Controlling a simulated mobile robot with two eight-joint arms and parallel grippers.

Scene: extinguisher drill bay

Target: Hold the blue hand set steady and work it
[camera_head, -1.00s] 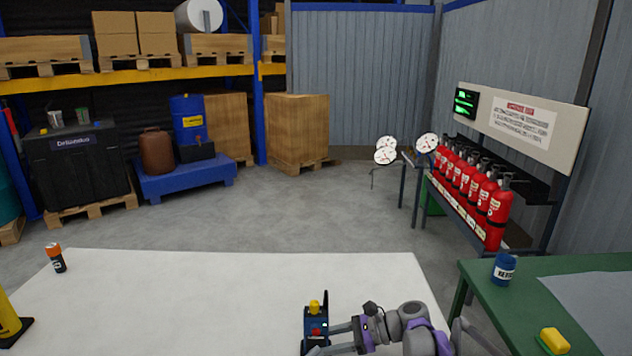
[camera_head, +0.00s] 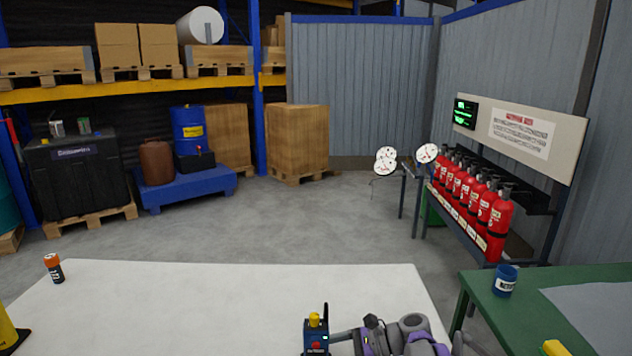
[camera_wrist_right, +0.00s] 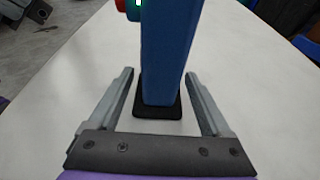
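The blue hand set (camera_head: 316,337) stands upright on the white table top (camera_head: 200,300) at the bottom middle of the head view. It has a yellow knob and a black aerial on top. In the right wrist view its blue body (camera_wrist_right: 170,50) rises from a black foot, with a red part and a lit green display at the top edge. My right gripper (camera_wrist_right: 160,75) is open, with one finger on either side of the hand set. A gap shows at the left finger; contact at the right finger cannot be told. My left gripper is not in view.
An orange and black cylinder (camera_head: 53,268) stands at the table's left. A yellow object (camera_head: 8,333) is at the left edge. A green bench (camera_head: 500,315) on the right holds a blue tub (camera_head: 505,281) and a yellow block (camera_head: 557,348). Red extinguishers (camera_head: 468,195) stand behind it.

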